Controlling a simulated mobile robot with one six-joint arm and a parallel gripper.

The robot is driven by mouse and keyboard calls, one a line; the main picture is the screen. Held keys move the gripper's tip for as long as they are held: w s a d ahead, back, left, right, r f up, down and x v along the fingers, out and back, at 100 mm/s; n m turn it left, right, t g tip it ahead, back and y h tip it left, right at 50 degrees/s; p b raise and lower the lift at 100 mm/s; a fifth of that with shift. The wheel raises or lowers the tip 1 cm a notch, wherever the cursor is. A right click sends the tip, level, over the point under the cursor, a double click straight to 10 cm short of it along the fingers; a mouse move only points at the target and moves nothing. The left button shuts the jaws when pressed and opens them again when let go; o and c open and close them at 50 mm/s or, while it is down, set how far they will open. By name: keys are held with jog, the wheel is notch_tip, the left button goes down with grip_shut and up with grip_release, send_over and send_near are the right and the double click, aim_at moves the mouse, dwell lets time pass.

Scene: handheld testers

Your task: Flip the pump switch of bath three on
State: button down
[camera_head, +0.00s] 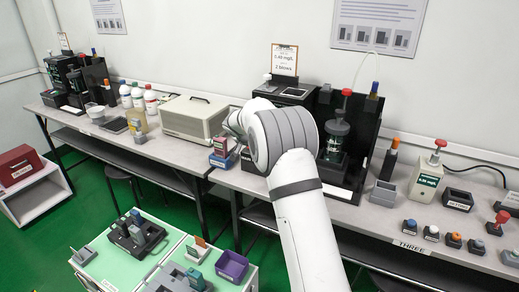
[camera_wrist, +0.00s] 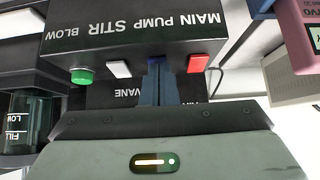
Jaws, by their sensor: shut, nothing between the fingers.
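In the wrist view, a black switch panel (camera_wrist: 130,35) appears upside down, lettered MAIN, PUMP, STIR and BLOW. It carries a red switch (camera_wrist: 198,63), a blue switch (camera_wrist: 156,60), a white switch (camera_wrist: 119,69) and a green knob (camera_wrist: 82,75). The blue one lines up with PUMP. My gripper (camera_wrist: 158,68) is shut and empty, with its fingertips at the blue switch and hiding most of it. I cannot tell whether they touch, or which way that switch is set. In the head view, my arm hides the gripper and panel; a THREE label (camera_head: 410,247) marks the bench edge.
A black bath unit (camera_head: 345,130) stands right of my wrist. A beige box (camera_head: 194,117) and small coloured testers (camera_head: 222,150) are to its left. A green-topped table (camera_head: 130,250) stands in front.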

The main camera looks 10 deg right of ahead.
jog(key=shift+d+r, duration=0.15)
jog(key=shift+r, duration=0.65)
jog(key=shift+r, duration=0.55)
jog(key=r+p, duration=0.1)
jog(key=r, duration=0.2)
jog(key=shift+s+r, duration=0.2)
jog(key=s+a+r, duration=0.5)
jog(key=s, duration=0.1)
jog(key=shift+a+r+b, duration=0.15)
jog(key=shift+r+b, duration=0.15)
jog(key=shift+b, duration=0.1)
jog(key=shift+s, duration=0.1)
